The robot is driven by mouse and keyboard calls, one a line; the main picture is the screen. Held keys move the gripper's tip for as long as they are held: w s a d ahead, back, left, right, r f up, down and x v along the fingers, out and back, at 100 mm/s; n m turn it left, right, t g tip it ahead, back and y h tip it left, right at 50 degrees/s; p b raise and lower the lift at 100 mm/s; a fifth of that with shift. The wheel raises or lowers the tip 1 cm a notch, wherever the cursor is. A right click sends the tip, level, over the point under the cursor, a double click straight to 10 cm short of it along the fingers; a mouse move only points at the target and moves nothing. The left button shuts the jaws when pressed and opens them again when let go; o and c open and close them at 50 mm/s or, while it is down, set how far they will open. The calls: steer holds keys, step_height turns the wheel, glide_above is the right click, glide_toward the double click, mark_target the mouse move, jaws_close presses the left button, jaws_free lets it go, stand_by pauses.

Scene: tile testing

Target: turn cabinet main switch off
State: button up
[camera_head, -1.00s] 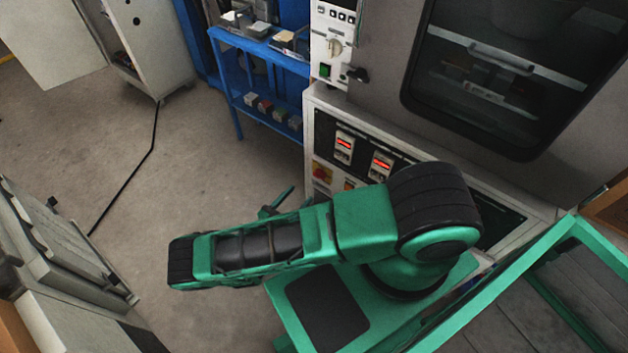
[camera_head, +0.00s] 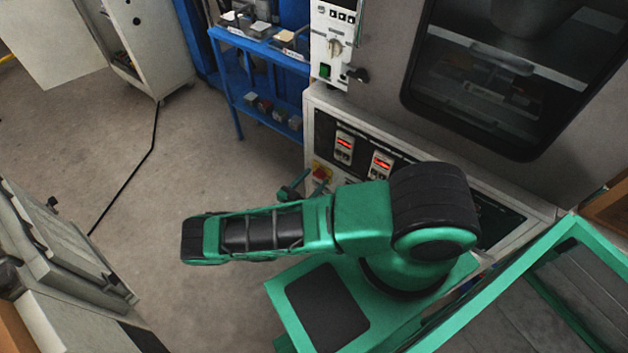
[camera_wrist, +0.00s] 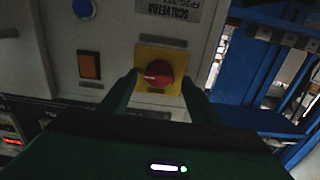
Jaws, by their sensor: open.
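The main switch is a red rotary knob (camera_wrist: 158,73) on a yellow square plate (camera_wrist: 176,55), set in the light cabinet front. In the wrist view my gripper (camera_wrist: 158,84) is open, with one dark green finger on each side of the knob; I cannot tell whether either finger touches it. In the head view the switch (camera_head: 321,174) shows at the left end of the cabinet's lower panel, partly covered by my gripper (camera_head: 300,187). Which way the knob is turned is hard to make out.
Beside the knob are an orange rectangular button (camera_wrist: 89,65) and a blue round button (camera_wrist: 84,9). Red-lit displays (camera_head: 382,161) sit on the black panel. A blue shelf (camera_head: 262,45) stands close to the left of the cabinet. The floor (camera_head: 200,150) left of it is clear.

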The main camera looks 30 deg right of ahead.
steer(key=c, duration=1.1)
steer(key=shift+o, duration=0.2)
steer(key=shift+w+n, duration=0.1)
steer(key=shift+n, duration=0.3)
steer(key=n, duration=0.4)
steer(key=shift+w+a+r, duration=0.1)
steer(key=shift+w+a, duration=0.1)
steer(key=shift+o, duration=0.2)
steer(key=n, duration=0.4)
steer(key=shift+w+a+n, duration=0.1)
steer(key=shift+a+n, duration=0.05)
steer(key=shift+n, duration=0.15)
steer(key=n, duration=0.6)
steer(key=shift+f, duration=0.35)
steer(key=shift+f+n, duration=0.1)
steer(key=shift+n, duration=1.1)
steer(key=shift+c, duration=0.2)
steer(key=shift+s+n, duration=0.2)
steer(key=shift+n, duration=0.1)
steer(key=o, duration=0.9)
steer(key=shift+d, duration=0.2)
steer(key=shift+o, duration=0.8)
